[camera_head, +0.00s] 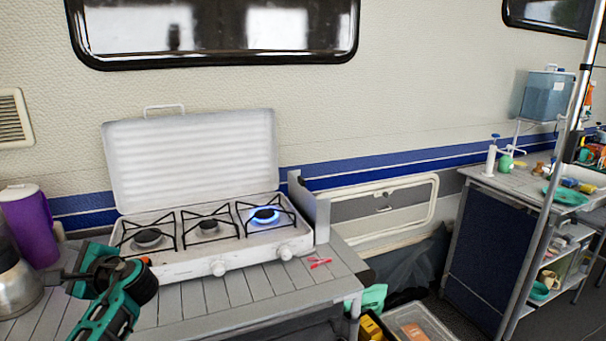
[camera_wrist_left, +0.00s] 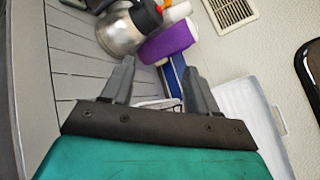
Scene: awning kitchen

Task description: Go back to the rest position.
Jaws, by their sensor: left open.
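My left gripper (camera_head: 72,282) is at the left of the head view, in front of the table's left part. In the left wrist view its two grey fingers (camera_wrist_left: 158,80) stand apart with nothing between them. A steel kettle (camera_head: 16,280) is at the left edge, close to the gripper in the picture; it also shows beyond the fingers in the wrist view (camera_wrist_left: 120,33). A purple container (camera_head: 30,225) stands behind the kettle. My right gripper is in neither view.
A white camping stove (camera_head: 205,258) with its lid up stands on the slatted grey table (camera_head: 190,300); its right burner has a blue flame (camera_head: 266,214). A small red item (camera_head: 319,263) lies right of it. A cluttered shelf unit (camera_head: 515,185) stands at right behind a pole.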

